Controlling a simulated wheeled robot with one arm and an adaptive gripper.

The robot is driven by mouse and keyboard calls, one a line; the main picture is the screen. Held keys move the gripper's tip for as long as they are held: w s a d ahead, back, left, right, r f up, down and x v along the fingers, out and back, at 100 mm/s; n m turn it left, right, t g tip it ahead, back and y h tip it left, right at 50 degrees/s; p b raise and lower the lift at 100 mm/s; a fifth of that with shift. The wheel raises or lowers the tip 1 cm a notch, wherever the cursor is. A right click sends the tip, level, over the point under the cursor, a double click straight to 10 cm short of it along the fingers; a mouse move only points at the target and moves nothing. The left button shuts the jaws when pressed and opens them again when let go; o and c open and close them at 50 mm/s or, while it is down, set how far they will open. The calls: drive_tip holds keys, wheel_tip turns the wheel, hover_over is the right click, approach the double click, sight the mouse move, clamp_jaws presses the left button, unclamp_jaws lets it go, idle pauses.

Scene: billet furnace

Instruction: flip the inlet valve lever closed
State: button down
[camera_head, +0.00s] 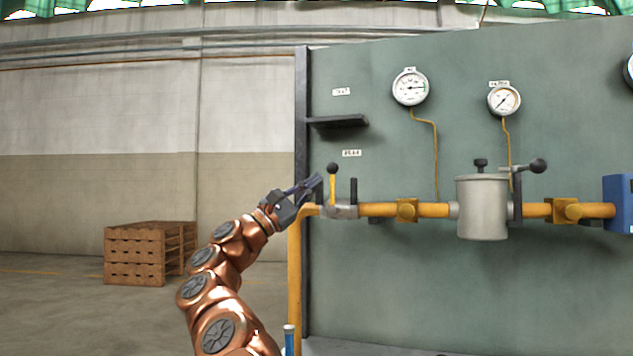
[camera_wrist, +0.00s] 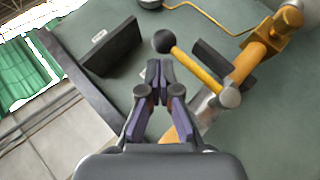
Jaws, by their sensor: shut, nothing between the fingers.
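The inlet valve lever (camera_head: 332,185) is a yellow handle with a black ball knob, standing upright from a grey valve body (camera_head: 341,211) on the yellow pipe at the panel's left. My gripper (camera_head: 318,183) is shut and empty, just left of the lever. In the wrist view the lever (camera_wrist: 195,68) runs from its black knob at upper left to a grey pivot at lower right. The shut fingertips (camera_wrist: 159,68) are below the knob and left of the handle in that view. I cannot tell whether they touch it.
A dark upright stop (camera_head: 353,191) stands right of the lever. A dark shelf (camera_head: 338,122) juts from the panel above. A grey canister (camera_head: 482,207) and another black-knobbed lever (camera_head: 528,167) are farther right. Wooden crates (camera_head: 143,254) stand on the floor at left.

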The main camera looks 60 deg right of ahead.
drive_tip(key=v, duration=1)
drive_tip(key=shift+w+a, duration=0.1)
idle(0.5)
